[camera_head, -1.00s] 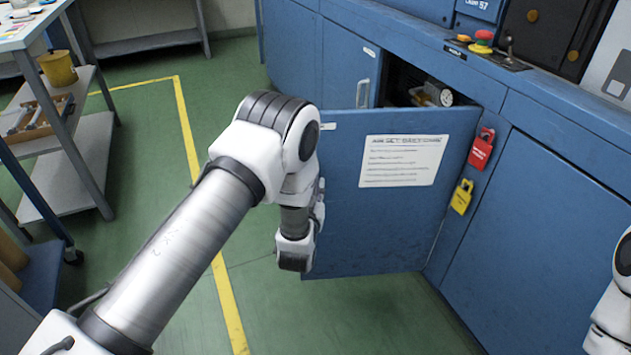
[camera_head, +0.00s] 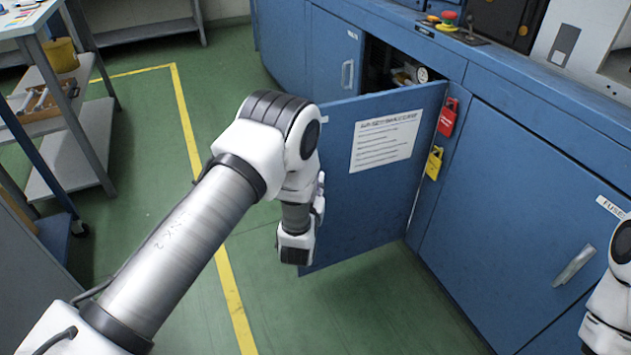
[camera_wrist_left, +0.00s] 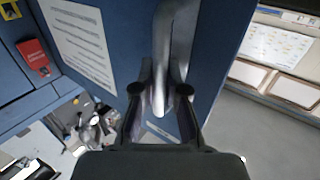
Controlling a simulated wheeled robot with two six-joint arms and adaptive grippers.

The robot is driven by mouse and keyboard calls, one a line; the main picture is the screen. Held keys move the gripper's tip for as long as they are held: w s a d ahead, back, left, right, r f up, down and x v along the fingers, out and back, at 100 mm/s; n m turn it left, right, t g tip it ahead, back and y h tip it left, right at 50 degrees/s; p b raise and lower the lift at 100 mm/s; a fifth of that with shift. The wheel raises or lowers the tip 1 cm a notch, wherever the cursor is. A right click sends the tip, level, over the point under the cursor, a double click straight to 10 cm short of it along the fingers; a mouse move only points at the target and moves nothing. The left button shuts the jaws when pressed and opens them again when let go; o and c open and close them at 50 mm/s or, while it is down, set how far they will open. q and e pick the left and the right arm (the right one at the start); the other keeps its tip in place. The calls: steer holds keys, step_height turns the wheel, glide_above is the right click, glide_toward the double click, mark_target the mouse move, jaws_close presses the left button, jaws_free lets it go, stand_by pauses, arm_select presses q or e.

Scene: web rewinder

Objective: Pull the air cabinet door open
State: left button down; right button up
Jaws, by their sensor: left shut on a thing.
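The blue air cabinet door (camera_head: 375,190) stands swung out from the cabinet in the head view, with a white printed sheet (camera_head: 385,140) on it. Behind it the dark cabinet interior (camera_head: 385,65) shows, with a gauge and fittings inside. My left arm reaches the door's free edge. In the wrist view my left gripper (camera_wrist_left: 160,97) is shut on the pale metal door handle (camera_wrist_left: 160,45), with a finger on each side. In the head view my wrist and the door hide the handle and fingertips. Of my right arm only part shows at the right edge; its gripper is out of view.
A red lockout tag (camera_head: 448,117) and a yellow one (camera_head: 433,163) hang by the opening. A closed blue door with a handle (camera_head: 574,265) is at right. A grey shelf cart (camera_head: 85,150) stands at left. Green floor with yellow lines is clear before the door.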

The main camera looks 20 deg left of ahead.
arm_select(q)
steer(key=c, duration=1.2)
jaws_free()
steer(key=shift+s+a, duration=0.1)
steer(key=shift+a, duration=0.05)
steer(key=v, duration=1.2)
steer(key=shift+f, duration=0.1)
